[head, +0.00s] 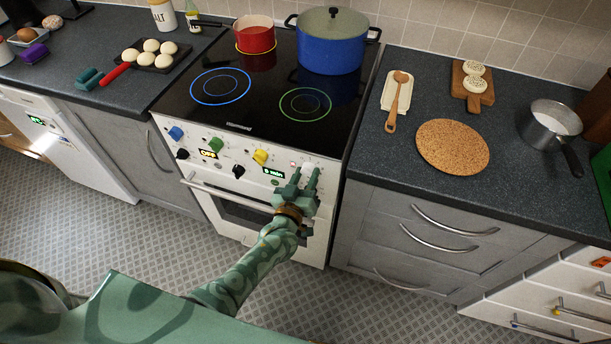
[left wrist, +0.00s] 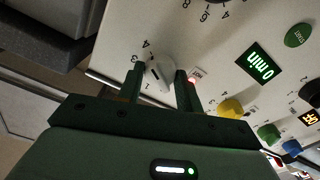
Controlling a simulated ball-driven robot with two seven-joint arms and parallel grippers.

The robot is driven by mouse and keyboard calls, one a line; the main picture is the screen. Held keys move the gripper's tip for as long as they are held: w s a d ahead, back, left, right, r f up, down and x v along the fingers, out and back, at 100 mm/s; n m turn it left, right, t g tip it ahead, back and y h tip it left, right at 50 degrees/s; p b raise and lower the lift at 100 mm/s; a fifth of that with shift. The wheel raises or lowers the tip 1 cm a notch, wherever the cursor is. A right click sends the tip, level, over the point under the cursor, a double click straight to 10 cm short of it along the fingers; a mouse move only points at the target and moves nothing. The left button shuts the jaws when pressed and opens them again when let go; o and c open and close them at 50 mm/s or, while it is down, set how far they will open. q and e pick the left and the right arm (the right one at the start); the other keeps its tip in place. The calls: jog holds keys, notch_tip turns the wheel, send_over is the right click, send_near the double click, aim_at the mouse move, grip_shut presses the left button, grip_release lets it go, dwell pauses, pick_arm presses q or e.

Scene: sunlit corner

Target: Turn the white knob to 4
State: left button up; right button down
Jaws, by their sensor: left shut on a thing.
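The white knob (left wrist: 160,72) sits on the stove's front panel, with small dark numbers around it; a 4 shows just above it in the left wrist view. A short dark mark shows on its face, but I cannot tell exactly which number it points at. My left gripper (head: 304,178) is at the right end of the panel in the head view. Its two fingers stand on either side of the knob in the left wrist view (left wrist: 160,82), shut on it. In the head view the fingers mostly hide the knob. My right gripper is not in view.
The panel also carries yellow (head: 261,157), green (head: 216,144) and blue (head: 176,133) knobs, several black ones and a green-lit 0 min display (left wrist: 262,70). The oven handle (head: 225,198) runs below. A blue pot (head: 331,45) and a red pot (head: 255,37) stand on the hob.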

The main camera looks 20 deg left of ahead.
pick_arm(q)
jog(key=o, duration=1)
jog(key=s+p, duration=0.1)
jog(key=s, duration=0.4)
jog(key=s+p, duration=0.1)
jog(key=s, duration=1)
jog(key=shift+s+a+p, duration=0.15)
jog(key=shift+a+p, duration=0.15)
jog(key=shift+p, duration=0.1)
jog(key=shift+f, duration=0.1)
jog(key=s+d+f+m+g+h, duration=0.1)
jog(key=s+f+m+g, duration=0.1)
jog(key=s+f+g, duration=0.45)
jog(key=s+f+m+g+h, duration=0.1)
jog(key=s+f+m, duration=0.15)
jog(key=f, duration=0.75)
jog(key=s+a+f+m+g+y, duration=0.1)
jog(key=s+a+f+g, duration=0.2)
jog(key=s, duration=0.5)
jog(key=s+a+f+g, duration=0.3)
jog(key=s+a+f, duration=0.1)
jog(key=s, duration=0.5)
jog(key=s+a+f+m+g+y, duration=0.1)
jog(key=s+a+f+g, duration=0.2)
jog(key=s+f, duration=0.2)
jog(key=shift+s+a+m+g+y+b, duration=0.15)
jog(key=shift+s+m+g+b, duration=0.05)
jog(key=shift+s, duration=0.7)
jog(key=shift+s+a+m+g+y+b, duration=0.15)
jog(key=shift+s, duration=0.7)
